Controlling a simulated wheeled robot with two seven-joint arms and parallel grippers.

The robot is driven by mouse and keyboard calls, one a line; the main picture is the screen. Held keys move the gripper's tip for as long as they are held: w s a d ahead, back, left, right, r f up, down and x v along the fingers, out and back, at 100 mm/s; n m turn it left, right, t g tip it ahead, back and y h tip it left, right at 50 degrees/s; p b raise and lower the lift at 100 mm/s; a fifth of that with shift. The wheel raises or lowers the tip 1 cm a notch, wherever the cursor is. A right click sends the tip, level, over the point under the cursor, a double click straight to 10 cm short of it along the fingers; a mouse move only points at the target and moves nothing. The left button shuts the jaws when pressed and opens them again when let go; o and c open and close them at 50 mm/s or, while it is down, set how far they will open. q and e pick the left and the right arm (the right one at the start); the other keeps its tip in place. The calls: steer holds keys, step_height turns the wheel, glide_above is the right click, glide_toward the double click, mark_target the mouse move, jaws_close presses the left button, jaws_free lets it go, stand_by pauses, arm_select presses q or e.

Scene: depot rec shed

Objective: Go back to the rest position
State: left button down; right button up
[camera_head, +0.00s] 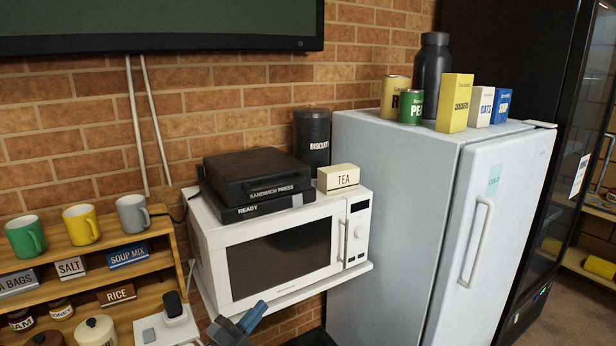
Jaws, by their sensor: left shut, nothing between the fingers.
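My left gripper (240,325) shows at the bottom edge of the head view, in front of and below the white microwave (215,237). Its grey and blue parts are partly cut off by the frame. It is shut and holds nothing. It appears apart from the microwave shelf (290,298), though the exact gap is hard to tell. My right gripper is not in view.
A sandwich press (256,174), a tea box (338,178) and a biscuit canister (313,135) top the microwave. A wooden rack (160,226) with mugs and jars stands left. A fridge (395,190) carrying several packages and a dark bottle (432,70) stands right.

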arm_select(q)
steer(key=s+a+f+n+g+y, duration=0.2)
steer(key=s+a+f+n+y, duration=0.3)
steer(key=f+n+y, duration=0.25)
steer(key=s+a+f+n+g+y, duration=0.1)
steer(key=s+a+f+n+y, duration=0.35)
steer(key=f+n+y, duration=0.35)
steer(key=s+f+n+g+h, duration=0.15)
steer(key=s+f+g, duration=0.35)
steer(key=s, duration=0.6)
steer(key=s+f+n+g+h, duration=0.1)
steer(key=s+f+n+g, duration=0.1)
steer(key=s+f+g, duration=0.6)
step_height(320, 180, down, 21)
steer(key=d+t, duration=0.1)
steer(key=s+f, duration=0.4)
steer(key=f, duration=0.8)
steer(key=s+f, duration=0.5)
steer(key=f, duration=0.7)
steer(key=shift+d+g, duration=0.25)
steer(key=shift+g, duration=0.05)
